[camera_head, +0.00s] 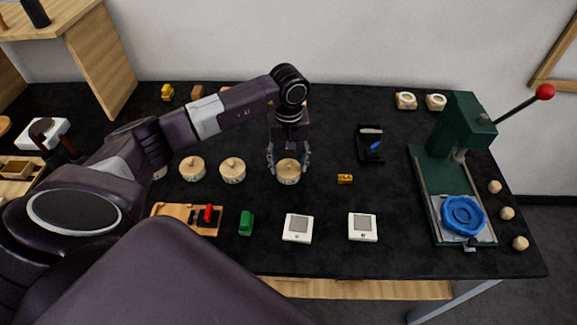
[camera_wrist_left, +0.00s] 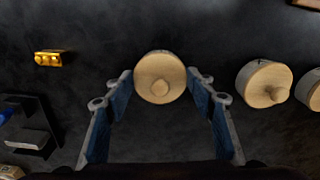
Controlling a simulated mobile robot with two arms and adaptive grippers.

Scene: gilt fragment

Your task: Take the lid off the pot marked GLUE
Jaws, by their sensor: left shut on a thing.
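Small round pots with pale wooden knobbed lids stand in a row on the black table. My left gripper (camera_head: 288,168) points down over the rightmost pot (camera_head: 288,180), with a finger at each side of its wooden lid (camera_wrist_left: 160,79). The gripper is shut on this lid, and the lid looks seated on the pot. Dark marking shows on the pot's front, but it is too small to read. Two other lidded pots, the middle one (camera_head: 232,172) and one farther left (camera_head: 192,169), stand to its left. My right gripper is not in view.
A small yellow block (camera_head: 345,179) lies right of the held pot. A black stand (camera_head: 370,145) is behind it. White devices (camera_head: 298,228) and a green item (camera_head: 246,222) lie in front. A green press (camera_head: 455,130) stands at right.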

